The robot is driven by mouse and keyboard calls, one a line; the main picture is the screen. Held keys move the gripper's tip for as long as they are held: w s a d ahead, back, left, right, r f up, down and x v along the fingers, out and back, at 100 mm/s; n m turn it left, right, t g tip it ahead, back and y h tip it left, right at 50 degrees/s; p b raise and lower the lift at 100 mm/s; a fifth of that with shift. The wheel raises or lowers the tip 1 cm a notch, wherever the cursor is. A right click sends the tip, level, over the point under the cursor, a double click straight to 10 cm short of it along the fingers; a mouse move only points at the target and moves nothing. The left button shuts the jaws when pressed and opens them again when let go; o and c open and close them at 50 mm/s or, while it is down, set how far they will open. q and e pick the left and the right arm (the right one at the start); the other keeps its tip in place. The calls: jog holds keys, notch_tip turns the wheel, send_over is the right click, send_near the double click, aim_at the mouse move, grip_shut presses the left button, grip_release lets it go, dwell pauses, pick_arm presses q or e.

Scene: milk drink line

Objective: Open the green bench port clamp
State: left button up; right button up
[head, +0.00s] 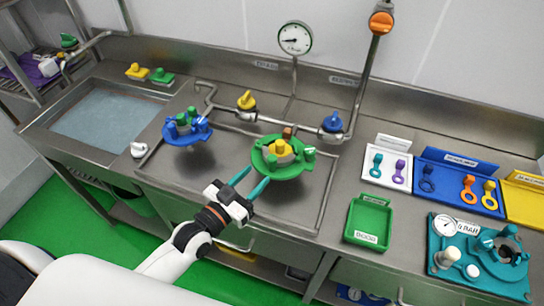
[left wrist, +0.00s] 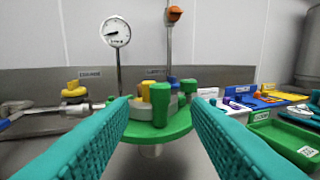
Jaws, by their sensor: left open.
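The green bench port (head: 270,172) is a round green plate with a yellow centre piece and green knobs, standing on the steel bench. Its green clamp knob (head: 309,153) sits on the right side of the plate. In the left wrist view the green port plate (left wrist: 150,132) is straight ahead, with an upright green knob (left wrist: 160,104) in front of a yellow part. My left gripper (head: 252,181) is open and empty at the near left side of the port. Its teal fingers spread either side of the green knob in the left wrist view, seemingly short of it. My right gripper is out of view.
A blue port (head: 188,133) stands left of the green one. A yellow valve (head: 246,100) and blue valve (head: 333,122) sit on pipes behind. A green tray (head: 368,222), a blue tray (head: 455,185) and a teal fixture (head: 480,258) lie right. A sink (head: 105,118) is left.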

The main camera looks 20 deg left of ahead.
aim_at(269, 163)
pick_arm(q)
jog(key=p+x, duration=0.1)
jog(key=x, duration=0.7)
jog(key=shift+f, duration=0.1)
jog(key=shift+c, duration=0.4)
grip_shut()
